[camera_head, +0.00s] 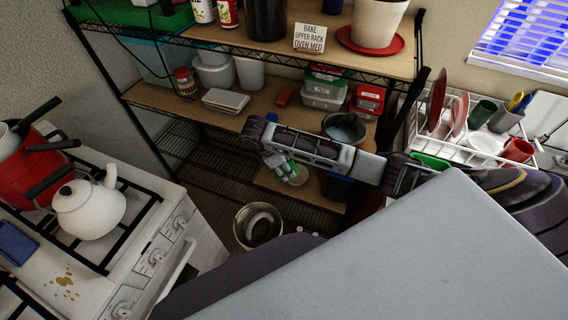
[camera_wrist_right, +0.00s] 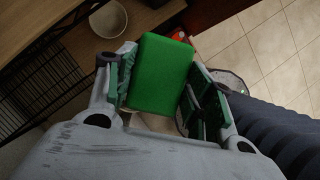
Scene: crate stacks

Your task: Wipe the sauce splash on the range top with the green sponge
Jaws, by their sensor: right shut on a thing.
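The sauce splash (camera_head: 65,281) is a patch of small brown-yellow spots on the white range top (camera_head: 32,285) at the lower left of the head view. My right gripper (camera_head: 287,170) is in front of the shelf rack, well to the right of the range. In the right wrist view, the green sponge (camera_wrist_right: 160,72) sits between the fingers of my right gripper (camera_wrist_right: 160,90), which is shut on it. My left gripper is not in view.
A white kettle (camera_head: 90,208) and a red pot (camera_head: 25,172) stand on the range grates, and a blue object (camera_head: 17,243) lies near the splash. A metal bucket (camera_head: 257,225) stands below the rack. A dish rack (camera_head: 463,135) is at the right.

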